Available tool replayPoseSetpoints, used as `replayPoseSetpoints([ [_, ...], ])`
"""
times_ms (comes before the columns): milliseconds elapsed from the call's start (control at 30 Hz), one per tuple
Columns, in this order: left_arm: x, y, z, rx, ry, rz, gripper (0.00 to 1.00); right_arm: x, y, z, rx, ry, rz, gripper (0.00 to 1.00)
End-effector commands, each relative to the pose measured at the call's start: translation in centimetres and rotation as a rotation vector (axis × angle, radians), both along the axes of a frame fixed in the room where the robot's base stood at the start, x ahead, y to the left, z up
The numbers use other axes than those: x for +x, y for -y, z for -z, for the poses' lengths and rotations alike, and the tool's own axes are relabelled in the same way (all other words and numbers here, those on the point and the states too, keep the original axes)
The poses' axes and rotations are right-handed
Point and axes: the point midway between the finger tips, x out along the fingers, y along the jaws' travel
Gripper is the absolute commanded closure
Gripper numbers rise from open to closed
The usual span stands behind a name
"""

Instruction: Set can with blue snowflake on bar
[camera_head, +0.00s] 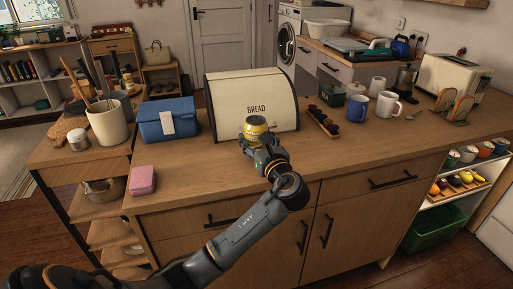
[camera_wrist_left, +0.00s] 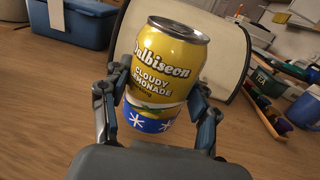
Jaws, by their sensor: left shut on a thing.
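The can (camera_wrist_left: 165,75) is yellow with "Cloudy Lemonade" lettering and a blue band with white snowflakes near its bottom. It also shows in the head view (camera_head: 256,127), in front of the bread box. My left gripper (camera_wrist_left: 160,105) is shut on the can, with a finger on each side of it. The can is upright or slightly tilted. The wooden bar counter (camera_head: 200,165) lies under and around it. I cannot tell whether the can's base touches the counter; the gripper hides it. My right gripper is not in view.
A cream bread box (camera_head: 225,100) stands right behind the can. A blue cooler box (camera_head: 168,120) is to the left, and a pink block (camera_head: 142,180) lies at the front left. A tray of small dark pods (camera_head: 322,122) and mugs (camera_head: 387,105) are to the right. The front right counter is clear.

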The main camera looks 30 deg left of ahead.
Motion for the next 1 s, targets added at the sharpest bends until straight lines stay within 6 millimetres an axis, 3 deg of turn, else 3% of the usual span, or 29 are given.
replayPoseSetpoints([
  [167,-0.1,0.1,2.3,0.002,-0.002,0.001,0.86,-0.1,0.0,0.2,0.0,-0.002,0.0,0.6],
  [567,-0.1,0.1,2.7,0.002,-0.002,0.001,0.86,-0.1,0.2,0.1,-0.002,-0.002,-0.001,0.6],
  [600,-0.1,0.1,2.9,0.001,-0.004,0.001,0.34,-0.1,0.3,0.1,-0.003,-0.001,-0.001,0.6],
  [667,-0.1,0.1,2.9,0.001,-0.004,0.001,0.22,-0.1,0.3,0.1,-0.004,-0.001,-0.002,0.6],
  [700,-0.1,0.1,2.9,0.0,-0.004,0.001,0.17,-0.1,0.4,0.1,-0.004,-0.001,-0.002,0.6],
  [1000,-0.1,0.1,2.8,0.0,-0.004,0.001,0.17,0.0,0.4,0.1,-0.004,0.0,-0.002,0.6],
])
